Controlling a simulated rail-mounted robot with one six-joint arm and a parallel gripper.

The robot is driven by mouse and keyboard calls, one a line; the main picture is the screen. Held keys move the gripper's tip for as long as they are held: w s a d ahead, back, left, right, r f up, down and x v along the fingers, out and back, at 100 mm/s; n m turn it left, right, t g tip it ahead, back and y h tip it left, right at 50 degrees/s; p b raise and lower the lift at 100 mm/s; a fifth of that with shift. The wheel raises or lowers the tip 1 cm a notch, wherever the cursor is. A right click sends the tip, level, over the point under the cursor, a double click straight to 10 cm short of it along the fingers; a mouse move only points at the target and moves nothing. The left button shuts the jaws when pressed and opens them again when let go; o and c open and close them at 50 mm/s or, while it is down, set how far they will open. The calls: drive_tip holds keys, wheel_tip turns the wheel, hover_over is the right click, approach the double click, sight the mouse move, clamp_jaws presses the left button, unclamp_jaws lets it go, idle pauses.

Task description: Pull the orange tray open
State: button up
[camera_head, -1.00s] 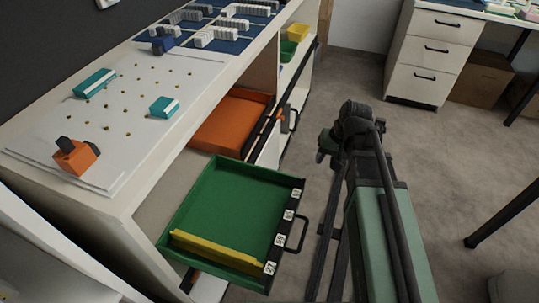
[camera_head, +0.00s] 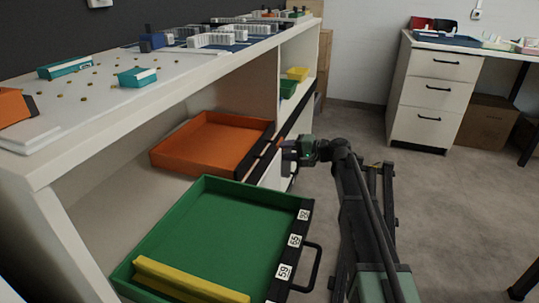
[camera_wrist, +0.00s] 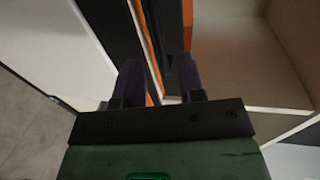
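The orange tray (camera_head: 212,143) sits on the shelf beyond the green tray, its dark front panel near the shelf's front edge. My gripper (camera_head: 288,150) is at that front panel in the head view, its fingertips partly hidden. In the wrist view my gripper (camera_wrist: 158,78) has its two dark fingers apart, one on each side of a dark bar with a thin orange strip. I cannot tell whether the fingers touch the bar.
The green tray (camera_head: 225,225), with a yellow divider (camera_head: 185,283), stands pulled out at the front, its black handle (camera_head: 312,268) jutting into the aisle. A white drawer unit (camera_head: 433,90) stands at the back right. Grey floor is clear right of my arm.

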sight(269, 150)
drive_tip(key=b+x, duration=0.1)
drive_tip(key=x, duration=0.5)
drive_tip(key=shift+a, duration=0.2)
clamp_jaws()
